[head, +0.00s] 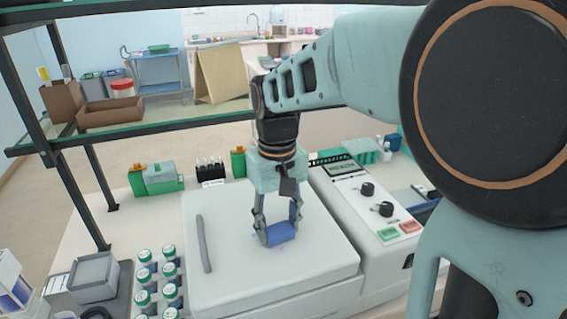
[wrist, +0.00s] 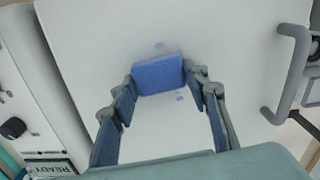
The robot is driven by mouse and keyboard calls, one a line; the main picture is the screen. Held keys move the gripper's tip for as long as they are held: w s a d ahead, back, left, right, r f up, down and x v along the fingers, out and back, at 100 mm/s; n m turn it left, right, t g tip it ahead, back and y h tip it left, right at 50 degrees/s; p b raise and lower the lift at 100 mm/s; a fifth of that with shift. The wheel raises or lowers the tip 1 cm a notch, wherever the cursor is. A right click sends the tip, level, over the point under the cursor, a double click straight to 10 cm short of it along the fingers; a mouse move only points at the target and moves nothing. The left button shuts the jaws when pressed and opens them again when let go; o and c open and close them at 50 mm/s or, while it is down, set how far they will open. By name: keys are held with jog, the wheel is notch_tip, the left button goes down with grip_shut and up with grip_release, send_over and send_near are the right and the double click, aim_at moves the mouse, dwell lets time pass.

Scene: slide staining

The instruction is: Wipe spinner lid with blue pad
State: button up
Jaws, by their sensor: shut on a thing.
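The white spinner lid (head: 325,262) is flat and closed, with a grey bar handle (head: 204,243) on its left side. My gripper (head: 281,234) points down over the right half of the lid and is shut on the blue pad (head: 282,233). The pad is low, at or very near the lid surface; exact contact is hard to tell. In the wrist view, the pad (wrist: 158,74) sits between the two fingertips. Small bluish spots (wrist: 180,98) show on the lid close to the pad, one on each side of it.
The spinner's control panel (head: 372,206) with black knobs and green and red buttons is right of the lid. White bottles with green caps (head: 170,272) stand left of it. A rack of dark vials (head: 210,170) and green containers (head: 160,178) stand behind. A shelf frame is at left.

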jog(key=shift+w+d, duration=0.1)
jog(key=shift+d, duration=0.35)
jog(key=r+p, duration=0.1)
jog(key=r, duration=0.1)
jog(key=shift+w+d+r+p, duration=0.15)
jog(key=shift+d+r+p, duration=0.2)
jog(key=shift+a+r+p, duration=0.3)
jog(key=shift+r+p, duration=0.3)
notch_tip(320, 180, up, 2)
jog(key=shift+d+r+p, duration=0.1)
jog(key=shift+p, duration=0.85)
jog(key=shift+r, duration=1)
